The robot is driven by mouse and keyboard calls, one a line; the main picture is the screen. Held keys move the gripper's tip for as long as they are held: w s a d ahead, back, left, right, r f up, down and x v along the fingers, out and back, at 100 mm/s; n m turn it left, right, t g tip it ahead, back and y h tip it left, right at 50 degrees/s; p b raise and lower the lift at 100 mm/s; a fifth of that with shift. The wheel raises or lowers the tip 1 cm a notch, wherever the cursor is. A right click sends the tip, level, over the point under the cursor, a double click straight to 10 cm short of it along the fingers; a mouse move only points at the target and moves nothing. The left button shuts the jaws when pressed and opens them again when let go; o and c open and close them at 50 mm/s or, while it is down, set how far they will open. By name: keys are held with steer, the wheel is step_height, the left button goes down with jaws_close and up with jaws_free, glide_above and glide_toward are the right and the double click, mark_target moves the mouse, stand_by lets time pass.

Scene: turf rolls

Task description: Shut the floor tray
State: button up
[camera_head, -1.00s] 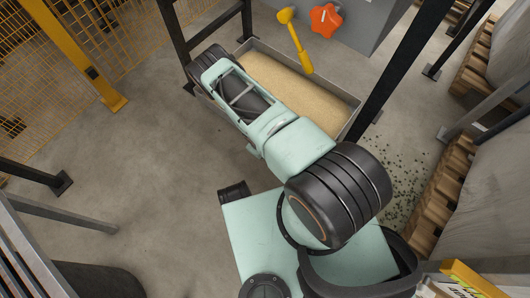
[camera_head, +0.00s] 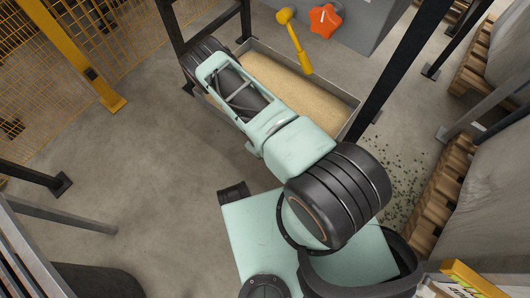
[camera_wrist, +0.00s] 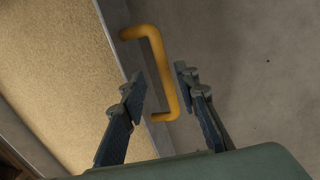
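The floor tray (camera_head: 352,119) is a grey metal bin on the floor, full of pale tan grain-like material, and it stands out in front of a grey housing. My arm covers its near left part in the head view. In the wrist view its wall (camera_wrist: 113,18) runs down the middle, with a yellow handle (camera_wrist: 163,67) fixed to its outer side. My gripper (camera_wrist: 157,80) is open, its two dark fingers apart on either side of the lower part of the handle. I cannot tell if they touch it. My gripper is hidden in the head view.
The grey housing (camera_head: 372,22) behind the tray carries a yellow lever (camera_head: 297,45) and a red knob (camera_head: 325,20). Dark posts (camera_head: 400,70) stand beside the tray. Wooden pallets (camera_head: 445,185) and dark scattered bits (camera_head: 400,180) lie right. Bare floor (camera_head: 130,160) is open to the left.

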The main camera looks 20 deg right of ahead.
steer(key=shift+s+a+r, duration=0.15)
steer(key=shift+a+r, duration=0.05)
steer(key=shift+r, duration=1.1)
steer(key=shift+s+a+r, duration=0.15)
steer(key=shift+r, duration=1.1)
